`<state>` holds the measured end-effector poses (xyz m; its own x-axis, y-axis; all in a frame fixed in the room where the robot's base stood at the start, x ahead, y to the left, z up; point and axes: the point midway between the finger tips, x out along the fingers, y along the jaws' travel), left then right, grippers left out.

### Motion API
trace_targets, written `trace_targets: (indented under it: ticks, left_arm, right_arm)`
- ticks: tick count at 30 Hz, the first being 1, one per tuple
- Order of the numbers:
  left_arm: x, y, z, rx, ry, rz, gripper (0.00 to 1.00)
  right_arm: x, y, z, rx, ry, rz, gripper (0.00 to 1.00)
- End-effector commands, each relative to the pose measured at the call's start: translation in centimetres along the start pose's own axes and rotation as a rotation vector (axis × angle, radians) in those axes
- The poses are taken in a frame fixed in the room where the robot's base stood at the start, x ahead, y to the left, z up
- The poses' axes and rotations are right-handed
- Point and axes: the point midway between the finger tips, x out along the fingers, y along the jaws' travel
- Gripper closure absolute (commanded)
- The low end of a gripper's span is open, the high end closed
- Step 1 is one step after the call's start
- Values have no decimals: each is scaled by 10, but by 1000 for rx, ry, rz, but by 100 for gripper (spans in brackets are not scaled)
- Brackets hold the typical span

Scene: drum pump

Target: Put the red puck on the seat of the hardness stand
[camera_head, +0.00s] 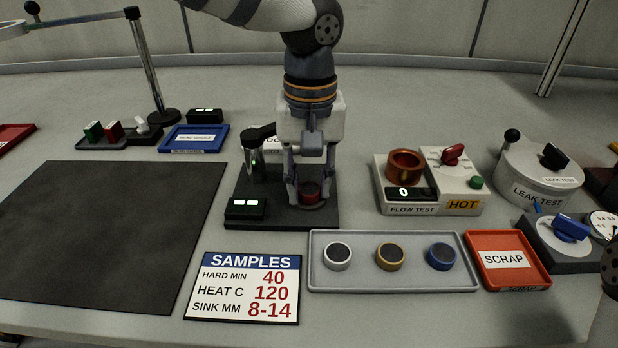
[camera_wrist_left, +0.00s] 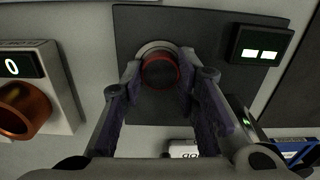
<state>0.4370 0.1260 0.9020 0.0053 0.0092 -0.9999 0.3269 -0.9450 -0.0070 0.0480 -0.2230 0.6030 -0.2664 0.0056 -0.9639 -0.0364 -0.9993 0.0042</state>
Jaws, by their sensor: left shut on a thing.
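The red puck (camera_head: 309,190), with a dark top, is between the fingertips of my left gripper (camera_head: 308,185). In the left wrist view the red puck (camera_wrist_left: 160,70) sits between the two fingers of my left gripper (camera_wrist_left: 159,75), over the pale round seat (camera_wrist_left: 152,46). The hardness stand (camera_head: 257,192) has a dark base, a post with a black arm and a small display. The puck is at the seat; whether it rests on it or hangs just above, I cannot tell. My right gripper does not show.
A grey tray (camera_head: 394,278) with white, tan and blue pucks lies in front to the right, beside the red scrap tray (camera_head: 507,260). The flow test unit (camera_head: 410,208) stands right of the stand. A samples card (camera_head: 242,286) lies in front; a dark mat (camera_head: 105,235) is at left.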

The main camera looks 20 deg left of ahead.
Motion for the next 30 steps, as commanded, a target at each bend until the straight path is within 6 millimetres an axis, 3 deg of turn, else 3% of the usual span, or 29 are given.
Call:
trace_targets:
  ticks: [13,14,16,23,26,30]
  left_arm:
    - [0,0,0,0,0,0,87]
    - [0,0,0,0,0,0,67]
    - [0,0,0,0,0,0,51]
    - [0,0,0,0,0,1,48]
    - [0,0,0,0,0,1,35]
    - [0,0,0,0,0,1,35]
  right_arm:
    - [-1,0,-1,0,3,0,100]
    - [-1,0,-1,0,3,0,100]
    - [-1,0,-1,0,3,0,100]
    - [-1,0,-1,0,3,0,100]
    - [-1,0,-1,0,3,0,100]
    - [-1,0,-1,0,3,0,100]
